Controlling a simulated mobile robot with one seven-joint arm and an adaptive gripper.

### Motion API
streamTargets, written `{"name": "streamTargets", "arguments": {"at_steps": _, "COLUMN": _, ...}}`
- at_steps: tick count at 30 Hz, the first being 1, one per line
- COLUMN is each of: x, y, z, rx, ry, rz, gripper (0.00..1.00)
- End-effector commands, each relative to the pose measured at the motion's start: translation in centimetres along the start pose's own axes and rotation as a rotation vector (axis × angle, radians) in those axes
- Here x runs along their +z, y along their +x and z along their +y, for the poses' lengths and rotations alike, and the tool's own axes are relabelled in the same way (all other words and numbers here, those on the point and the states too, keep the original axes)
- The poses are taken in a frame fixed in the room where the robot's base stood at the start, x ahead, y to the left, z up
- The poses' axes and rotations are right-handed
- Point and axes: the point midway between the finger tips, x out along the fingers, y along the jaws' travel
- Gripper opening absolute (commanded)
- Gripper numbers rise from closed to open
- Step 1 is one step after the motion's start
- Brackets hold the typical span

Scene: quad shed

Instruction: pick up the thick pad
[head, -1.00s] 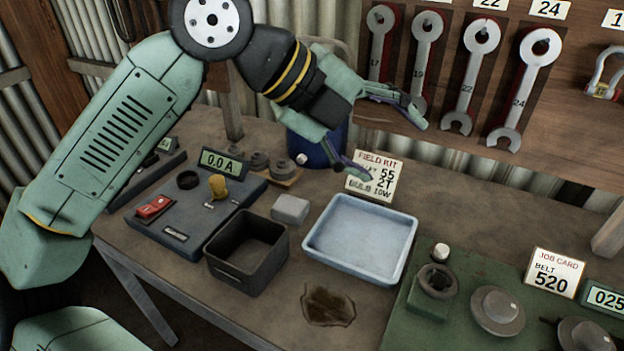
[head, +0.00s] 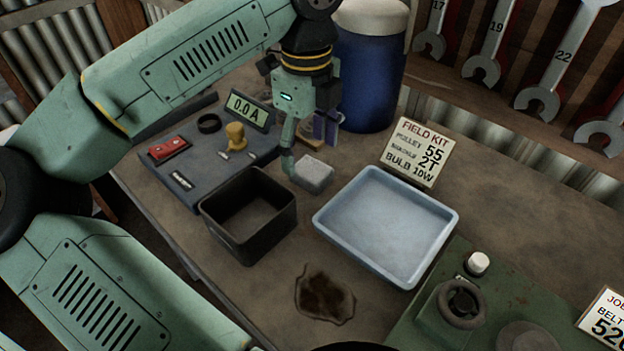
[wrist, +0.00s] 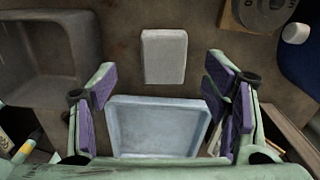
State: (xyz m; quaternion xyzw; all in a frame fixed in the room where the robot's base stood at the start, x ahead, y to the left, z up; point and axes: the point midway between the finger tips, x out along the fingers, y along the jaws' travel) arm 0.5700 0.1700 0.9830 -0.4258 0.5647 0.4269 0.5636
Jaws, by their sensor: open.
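The thick pad, a pale grey block (head: 313,174), lies on the workbench between the black bin and the pale blue tray. It also shows in the wrist view (wrist: 164,56), above the line between the fingertips and roughly centred between them. My gripper (head: 308,147) points down close to the pad, its fingers apart and nothing between them. In the head view one finger overlaps the pad's left edge; I cannot tell whether it touches. Both purple-padded fingers show spread in the wrist view (wrist: 160,80).
The black bin (head: 224,232) stands left of the pad, the blue tray (head: 330,222) right. A meter panel (head: 180,190) with a yellow knob lies behind the bin. A blue drum (head: 370,85) and a field kit sign (head: 416,153) stand behind. A dark stain (head: 324,296) marks clear bench in front.

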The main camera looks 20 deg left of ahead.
Motion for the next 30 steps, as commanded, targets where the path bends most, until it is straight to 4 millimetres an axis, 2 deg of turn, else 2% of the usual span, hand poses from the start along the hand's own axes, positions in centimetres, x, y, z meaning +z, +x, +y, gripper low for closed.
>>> {"name": "streamTargets", "arguments": {"at_steps": 5, "x": 0.1, "y": 1.7, "z": -0.2, "rx": -0.001, "ry": 0.002, "rz": 0.001, "gripper": 0.69}}
{"name": "streamTargets", "arguments": {"at_steps": 12, "x": 0.2, "y": 5.1, "z": -0.4, "rx": -0.001, "ry": 0.002, "rz": 0.001, "gripper": 0.69}}
{"name": "streamTargets", "arguments": {"at_steps": 20, "x": 0.2, "y": 5.2, "z": -0.4, "rx": -0.002, "ry": 0.002, "rz": -0.001, "gripper": 0.69}}
{"name": "streamTargets", "arguments": {"at_steps": 30, "x": 0.2, "y": 5.2, "z": -0.4, "rx": -0.002, "ry": 0.002, "rz": 0.000, "gripper": 0.46}}
